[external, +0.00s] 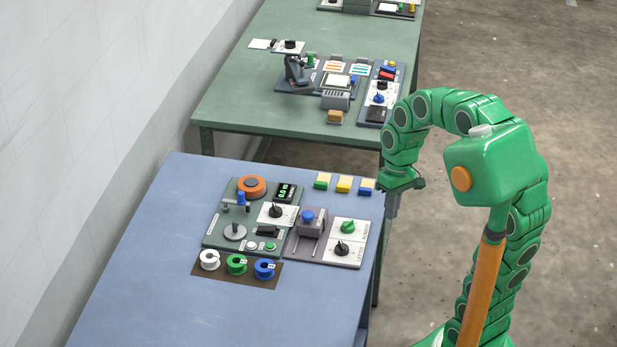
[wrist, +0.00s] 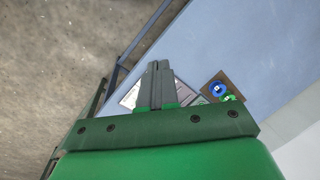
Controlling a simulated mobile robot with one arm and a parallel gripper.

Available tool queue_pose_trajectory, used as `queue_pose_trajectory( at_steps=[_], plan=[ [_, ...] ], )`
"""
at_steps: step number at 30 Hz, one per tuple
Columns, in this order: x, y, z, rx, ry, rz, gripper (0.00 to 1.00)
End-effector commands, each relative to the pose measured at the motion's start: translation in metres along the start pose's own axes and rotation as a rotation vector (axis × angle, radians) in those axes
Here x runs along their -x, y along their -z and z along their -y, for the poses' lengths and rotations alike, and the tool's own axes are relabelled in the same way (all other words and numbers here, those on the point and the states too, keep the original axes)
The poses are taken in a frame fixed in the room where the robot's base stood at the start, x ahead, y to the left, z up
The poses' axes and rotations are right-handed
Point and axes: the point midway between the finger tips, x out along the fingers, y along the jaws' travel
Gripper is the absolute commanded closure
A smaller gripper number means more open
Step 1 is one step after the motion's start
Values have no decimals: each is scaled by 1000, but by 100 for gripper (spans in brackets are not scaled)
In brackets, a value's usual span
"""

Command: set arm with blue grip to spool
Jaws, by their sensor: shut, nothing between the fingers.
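The arm with the blue grip (external: 241,198) is at the left of the dark green panel (external: 213,240). It sits between an orange disc (external: 251,186) and a grey disc (external: 234,231); the setting it points at is too small to read. White (external: 209,259), green (external: 237,264) and blue (external: 265,268) spools stand in a row on a brown mat in front of the panel. My gripper (external: 416,184) is beyond the blue table's right edge, well right of the panel. In the wrist view my gripper (wrist: 158,66) is shut and empty, with its fingers together.
A second panel with a blue-knobbed slider (external: 308,216), a green knob (external: 347,226) and a black knob (external: 342,248) adjoins on the right. Several small coloured blocks (external: 344,184) lie behind it. The table's front left (external: 150,290) is clear. A green table (external: 235,95) stands beyond.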

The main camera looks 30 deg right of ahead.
Motion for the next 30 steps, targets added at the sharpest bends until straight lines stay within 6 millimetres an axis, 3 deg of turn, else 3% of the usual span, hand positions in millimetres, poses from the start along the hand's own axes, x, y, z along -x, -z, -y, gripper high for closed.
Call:
queue_pose_trajectory(
  at_steps=[30],
  plan=[
    [15,208,10,184,179,-121,100]
  ],
)
